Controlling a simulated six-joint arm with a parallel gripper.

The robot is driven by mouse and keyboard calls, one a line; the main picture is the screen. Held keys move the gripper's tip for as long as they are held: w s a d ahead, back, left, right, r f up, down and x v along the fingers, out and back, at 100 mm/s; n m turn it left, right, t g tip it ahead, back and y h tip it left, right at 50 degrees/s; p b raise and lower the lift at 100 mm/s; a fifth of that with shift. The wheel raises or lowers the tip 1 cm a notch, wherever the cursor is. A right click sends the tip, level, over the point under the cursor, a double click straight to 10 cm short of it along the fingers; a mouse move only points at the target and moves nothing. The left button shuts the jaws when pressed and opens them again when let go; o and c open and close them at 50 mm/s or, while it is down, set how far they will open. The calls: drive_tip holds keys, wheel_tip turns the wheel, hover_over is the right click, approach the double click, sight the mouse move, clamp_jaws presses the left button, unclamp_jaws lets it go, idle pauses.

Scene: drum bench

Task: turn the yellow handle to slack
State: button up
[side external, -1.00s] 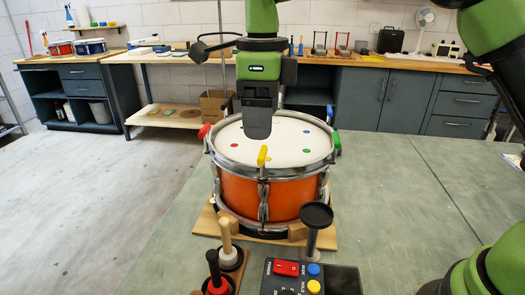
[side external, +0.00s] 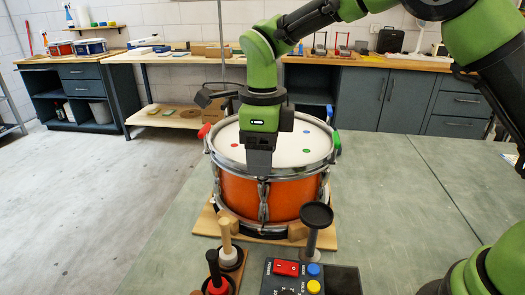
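An orange snare drum (side external: 288,196) with a white head and metal rims stands on a wooden base board (side external: 205,224). The yellow handle is hidden at the drum's near rim behind my gripper (side external: 261,174). My gripper points down over that near rim, its tip at rim height above the front lug (side external: 263,203). Its fingers are too dark and small to tell whether they are open or shut on the handle. A red handle (side external: 204,131) shows at the left rim and a green handle (side external: 337,140) at the right rim. A blue handle (side external: 330,111) stands at the far right rim.
In front of the drum stand a wooden-handled tool (side external: 225,236), a red-and-black tool (side external: 214,270) and a black round-topped stand (side external: 316,216). A control box (side external: 310,278) with coloured buttons lies at the near edge. The bench (side external: 405,205) is clear to the right.

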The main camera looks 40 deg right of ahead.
drive_tip(key=shift+n, duration=0.4)
